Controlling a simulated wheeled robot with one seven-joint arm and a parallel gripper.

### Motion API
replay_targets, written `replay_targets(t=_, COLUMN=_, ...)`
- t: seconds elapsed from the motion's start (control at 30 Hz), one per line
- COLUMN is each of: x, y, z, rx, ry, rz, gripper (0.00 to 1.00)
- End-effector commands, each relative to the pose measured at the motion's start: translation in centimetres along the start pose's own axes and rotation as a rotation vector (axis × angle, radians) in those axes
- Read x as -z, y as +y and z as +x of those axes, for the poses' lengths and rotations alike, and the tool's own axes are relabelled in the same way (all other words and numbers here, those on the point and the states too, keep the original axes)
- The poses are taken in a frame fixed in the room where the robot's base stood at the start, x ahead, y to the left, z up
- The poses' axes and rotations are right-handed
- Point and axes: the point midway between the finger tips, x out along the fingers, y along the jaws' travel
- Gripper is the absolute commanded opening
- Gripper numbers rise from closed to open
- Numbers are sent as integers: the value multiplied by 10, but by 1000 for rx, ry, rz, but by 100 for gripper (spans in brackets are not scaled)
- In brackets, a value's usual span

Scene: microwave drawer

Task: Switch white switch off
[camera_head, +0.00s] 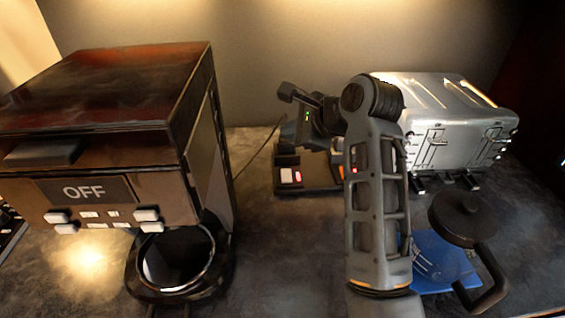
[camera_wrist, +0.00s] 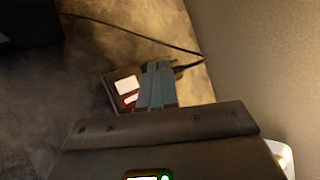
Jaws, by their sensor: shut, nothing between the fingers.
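The white switch (camera_head: 287,175) is on the left part of a low dark switch box (camera_head: 313,176) at the back of the counter, with a red light beside it. In the wrist view the white switch (camera_wrist: 125,86) and its red light lie just left of my fingers. My gripper (camera_wrist: 157,88) has its blue-grey fingers shut together and empty, over the box and covering part of it. In the head view my gripper (camera_head: 292,138) is above and behind the switch. Whether the fingertips touch the box, I cannot tell. My arm hides part of the box's right side.
A large dark machine (camera_head: 105,120) with an "OFF" display stands at left. A silver toaster-like appliance (camera_head: 445,120) stands at back right. A black lidded or handled object (camera_head: 465,215) is near a blue item (camera_head: 445,265) at right. A black cable (camera_wrist: 140,37) runs behind the box.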

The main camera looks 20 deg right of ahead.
Motion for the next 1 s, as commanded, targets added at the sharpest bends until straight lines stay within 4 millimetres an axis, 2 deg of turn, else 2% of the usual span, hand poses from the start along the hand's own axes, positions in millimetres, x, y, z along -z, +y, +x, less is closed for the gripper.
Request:
replay_targets(t=0.37, x=3, y=4, z=4, rx=-2, ry=1, rz=0, gripper=0)
replay_targets(t=0.8, x=33, y=34, z=45, rx=0, ry=0, rz=0, gripper=0)
replay_targets(t=1.0, x=41, y=41, z=56, rx=0, ry=1, rz=-1, gripper=0)
